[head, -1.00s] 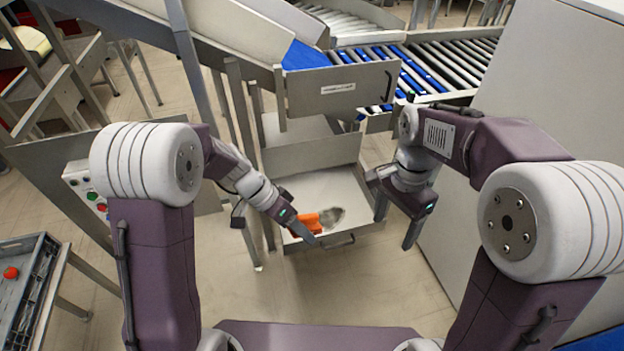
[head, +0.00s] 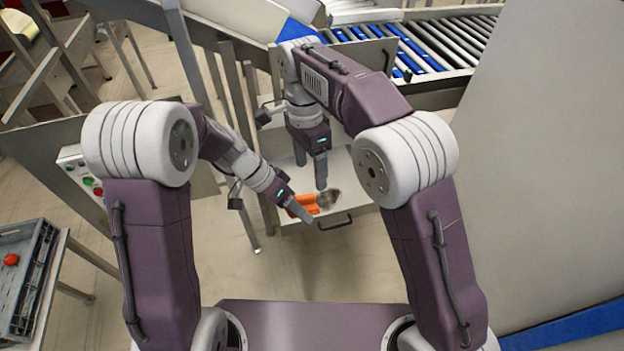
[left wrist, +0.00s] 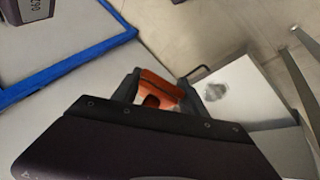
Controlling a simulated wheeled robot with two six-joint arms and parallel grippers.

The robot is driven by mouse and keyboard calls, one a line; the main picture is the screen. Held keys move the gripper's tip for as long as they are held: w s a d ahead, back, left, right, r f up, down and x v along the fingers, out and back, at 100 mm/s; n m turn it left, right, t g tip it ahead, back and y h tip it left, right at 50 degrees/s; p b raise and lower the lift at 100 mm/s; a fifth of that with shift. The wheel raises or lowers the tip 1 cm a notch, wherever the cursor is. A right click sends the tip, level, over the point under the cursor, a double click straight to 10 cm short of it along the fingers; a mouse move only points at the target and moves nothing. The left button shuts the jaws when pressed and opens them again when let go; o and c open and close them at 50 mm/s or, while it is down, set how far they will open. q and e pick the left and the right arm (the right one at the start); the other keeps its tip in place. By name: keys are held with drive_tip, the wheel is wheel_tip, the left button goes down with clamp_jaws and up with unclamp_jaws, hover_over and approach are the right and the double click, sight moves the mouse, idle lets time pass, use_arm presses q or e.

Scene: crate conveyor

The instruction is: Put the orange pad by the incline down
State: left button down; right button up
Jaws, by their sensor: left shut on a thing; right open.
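The orange pad (head: 305,200) is at the front of the open pale drawer (head: 342,217) under the incline (head: 236,20). My left gripper (head: 300,208) is shut on it. In the left wrist view the pad (left wrist: 160,90) sits between the two dark fingers. I cannot tell whether it touches the drawer floor. My right gripper (head: 312,172) is open and points down over the drawer, just behind the pad. Its far finger is hard to make out.
A grey patch or lump (head: 329,199) lies in the drawer, right of the pad. The roller conveyor (head: 425,50) runs behind. A button box (head: 88,178) is at the left. A grey crate (head: 22,275) with a red item stands at the lower left. The floor in front is clear.

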sight(313, 195)
drive_tip(key=f, duration=0.6)
drive_tip(key=s+f, duration=0.1)
drive_tip(key=f, duration=0.2)
drive_tip(key=shift+d+f, duration=0.15)
drive_tip(key=shift+d, duration=0.15)
drive_tip(key=c, duration=1.3)
use_arm(q)
drive_tip(key=c, duration=0.5)
unclamp_jaws()
use_arm(e)
drive_tip(key=shift+c, duration=0.7)
